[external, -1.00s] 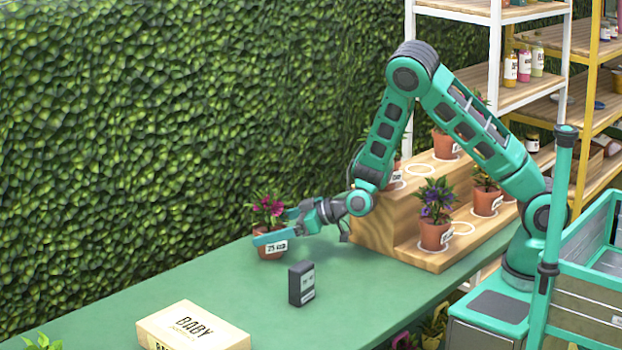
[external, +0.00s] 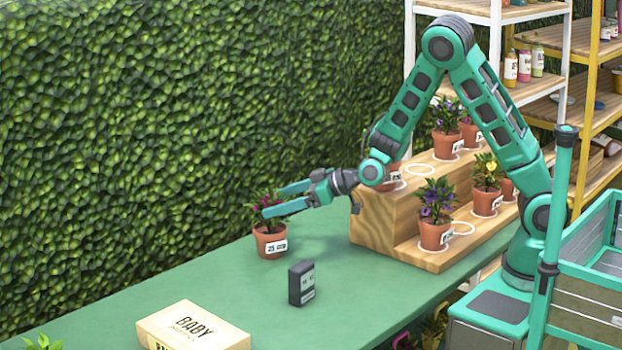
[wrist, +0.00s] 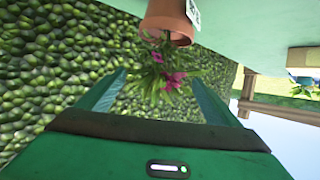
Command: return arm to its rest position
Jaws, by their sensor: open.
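My gripper (external: 282,198) is open and empty in the external view, with its two teal fingers pointing left. It is above the green table, at the height of the plant's top, just right of a potted plant with pink flowers (external: 270,240). The fingertips overlap the leaves in the picture; I cannot tell whether they touch. The pot stands upright on the table with a white label on its front. In the wrist view, the pink-flowered plant (wrist: 168,75) shows upside down beyond the two spread fingers (wrist: 158,95).
A dark box (external: 301,284) and a cream "BABY" box (external: 192,328) are on the green table (external: 350,300). A stepped wooden stand (external: 375,235) with several potted flowers is right of my gripper. A hedge wall (external: 150,130) runs behind the table. Shelves (external: 525,95) stand behind my arm.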

